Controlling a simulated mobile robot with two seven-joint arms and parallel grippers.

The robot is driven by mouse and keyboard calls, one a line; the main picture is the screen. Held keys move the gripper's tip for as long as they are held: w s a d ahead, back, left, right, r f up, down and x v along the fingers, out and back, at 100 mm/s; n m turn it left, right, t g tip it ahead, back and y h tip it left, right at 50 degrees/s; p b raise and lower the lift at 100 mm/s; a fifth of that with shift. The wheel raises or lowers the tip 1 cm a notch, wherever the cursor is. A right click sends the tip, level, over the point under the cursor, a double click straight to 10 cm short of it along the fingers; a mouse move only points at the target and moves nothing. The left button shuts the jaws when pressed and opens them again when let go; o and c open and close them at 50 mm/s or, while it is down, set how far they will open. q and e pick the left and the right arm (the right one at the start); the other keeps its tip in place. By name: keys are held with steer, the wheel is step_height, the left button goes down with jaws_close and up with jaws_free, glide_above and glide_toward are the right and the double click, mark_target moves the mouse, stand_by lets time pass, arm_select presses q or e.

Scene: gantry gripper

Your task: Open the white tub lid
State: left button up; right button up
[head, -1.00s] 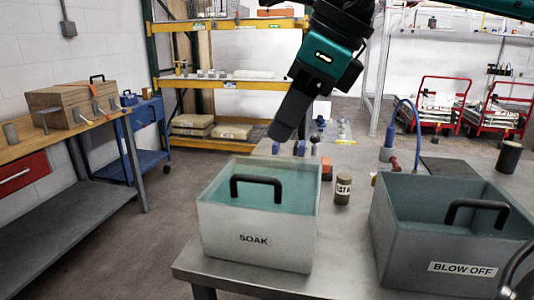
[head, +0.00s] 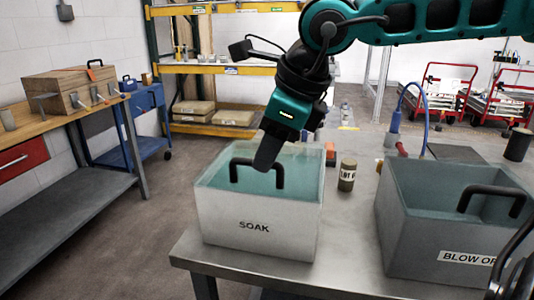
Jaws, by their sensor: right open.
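The white tub (head: 255,232), marked SOAK, stands at the near left corner of the grey table. Its top looks clear and teal, with a black arched handle (head: 236,168) standing on it. The lid (head: 212,178) looks shut.
A grey tub (head: 420,225) marked BLOW OFF, with a black handle, stands to the right on the table (head: 345,240). A small labelled jar (head: 347,176) and a blue-hosed tool (head: 393,130) stand behind. A workbench with a wooden box (head: 75,90) is at left.

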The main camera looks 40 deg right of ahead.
steer(key=shift+w+a+f, duration=0.1)
steer(key=shift+w+f, duration=0.15)
steer(key=shift+f, duration=0.3)
jaws_close()
stand_by(0.4)
